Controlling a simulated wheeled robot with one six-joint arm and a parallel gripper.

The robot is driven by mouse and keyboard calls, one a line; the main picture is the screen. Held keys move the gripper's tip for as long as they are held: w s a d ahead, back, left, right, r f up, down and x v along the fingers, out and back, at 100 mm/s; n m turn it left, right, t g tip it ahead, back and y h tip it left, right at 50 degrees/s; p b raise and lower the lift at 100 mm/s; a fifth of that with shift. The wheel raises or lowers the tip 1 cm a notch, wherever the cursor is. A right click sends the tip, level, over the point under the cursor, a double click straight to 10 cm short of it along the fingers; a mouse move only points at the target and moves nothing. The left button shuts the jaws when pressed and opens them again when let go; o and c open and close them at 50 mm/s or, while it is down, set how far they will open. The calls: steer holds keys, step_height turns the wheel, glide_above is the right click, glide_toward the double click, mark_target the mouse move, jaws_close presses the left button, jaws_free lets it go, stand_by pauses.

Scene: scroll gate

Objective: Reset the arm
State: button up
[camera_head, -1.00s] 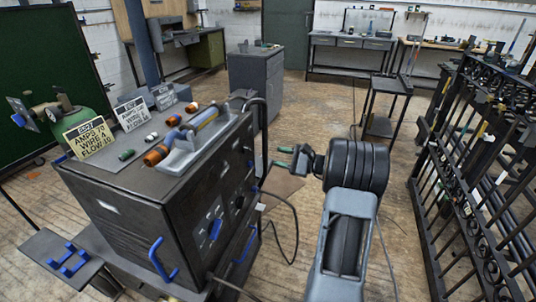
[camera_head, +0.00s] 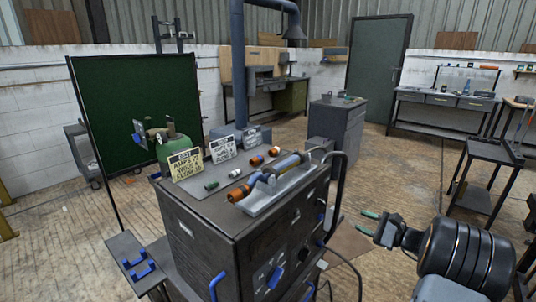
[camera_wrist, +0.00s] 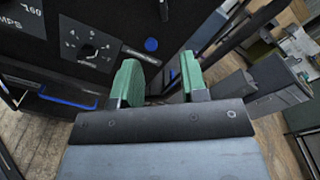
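My gripper (camera_head: 369,223) has green fingertips and stands to the right of the dark welding machine (camera_head: 205,232) in the head view, apart from it. In the wrist view my gripper (camera_wrist: 160,84) shows its two green fingers spread apart with nothing between them. My black, rounded arm joint fills the lower right of the head view. The machine's front panel, with a dial (camera_wrist: 87,48) and a blue handle (camera_wrist: 68,97), lies beyond the fingers in the wrist view.
On the machine top lie a torch in a grey holder (camera_head: 275,187), several small nozzles and sign cards (camera_head: 186,164). A green screen (camera_head: 137,118) stands at left. A grey cabinet (camera_head: 338,122) and a dark stand (camera_head: 483,160) are behind. Floor is clear between them.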

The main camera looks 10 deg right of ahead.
steer(key=s+a+f+g+h, duration=0.1)
steer(key=s+a+f+g, duration=0.15)
steer(key=f, duration=0.35)
steer(key=s+a+r+n+g+h+p, duration=0.4)
steer(key=s+a+n+g+p, duration=0.2)
steer(key=s+a+n+g, duration=0.3)
steer(key=s+a+r+n+t+h+p, duration=0.1)
steer(key=s+a+r+n+h+p, duration=0.2)
steer(key=r, duration=0.6)
steer(key=s+a+r+n+t+h+p, duration=0.1)
steer(key=s+a+r+n+h+p, duration=0.2)
steer(key=s+a+r+n+p, duration=0.3)
step_height(320, 180, up, 3)
steer(key=shift+a+f+n+h+p, duration=0.1)
steer(key=shift+a+n+h+p, duration=0.4)
steer(key=shift+n, duration=0.2)
